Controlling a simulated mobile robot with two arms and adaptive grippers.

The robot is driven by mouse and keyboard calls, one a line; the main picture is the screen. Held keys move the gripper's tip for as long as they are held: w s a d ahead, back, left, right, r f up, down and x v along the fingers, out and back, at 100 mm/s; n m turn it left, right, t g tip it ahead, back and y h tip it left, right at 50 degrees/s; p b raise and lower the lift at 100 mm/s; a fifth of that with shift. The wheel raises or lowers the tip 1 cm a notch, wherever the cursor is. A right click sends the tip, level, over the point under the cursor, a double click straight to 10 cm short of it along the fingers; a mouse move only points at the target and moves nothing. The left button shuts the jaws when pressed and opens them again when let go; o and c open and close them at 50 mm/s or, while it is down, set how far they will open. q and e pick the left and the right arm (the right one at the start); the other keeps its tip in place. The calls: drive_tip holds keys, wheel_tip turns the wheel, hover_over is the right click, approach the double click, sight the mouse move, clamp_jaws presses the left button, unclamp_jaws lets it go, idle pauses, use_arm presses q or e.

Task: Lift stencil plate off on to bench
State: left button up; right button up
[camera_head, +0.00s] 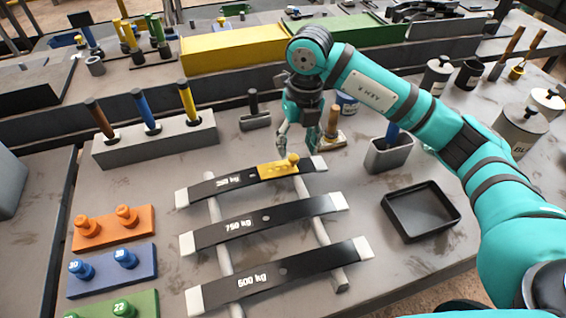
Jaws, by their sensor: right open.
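The yellow stencil plate (270,171), with a small yellow knob at its right end, lies across the top black spring leaf (235,180), right of that leaf's middle. My right gripper (284,152) is open, pointing down just above and behind the plate. Whether its fingertips touch the plate or knob I cannot tell. The leaf rests on two grey rails, with the 750 kg leaf (262,226) and the 600 kg leaf (275,277) in front of it. My left gripper is not in view.
Orange (113,240), blue (110,284) and green (120,308) knobbed blocks sit at left. A grey holder (155,149) with upright handles stands behind. A black tray (422,226) sits at right, with bare bench (385,275) in front of it. A grey cup (388,158) stands nearby.

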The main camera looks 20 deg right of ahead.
sight(294, 157)
drive_tip(key=f, duration=0.1)
drive_tip(key=f+p, duration=0.1)
drive_tip(key=f, duration=0.2)
drive_tip(key=shift+w+a+f, duration=0.1)
drive_tip(key=shift+w+a, duration=0.15)
drive_tip(key=shift+w, duration=0.05)
drive_tip(key=shift+f+p, duration=0.3)
drive_tip(key=shift+f, duration=0.2)
drive_tip(key=shift+c, duration=0.9)
clamp_jaws()
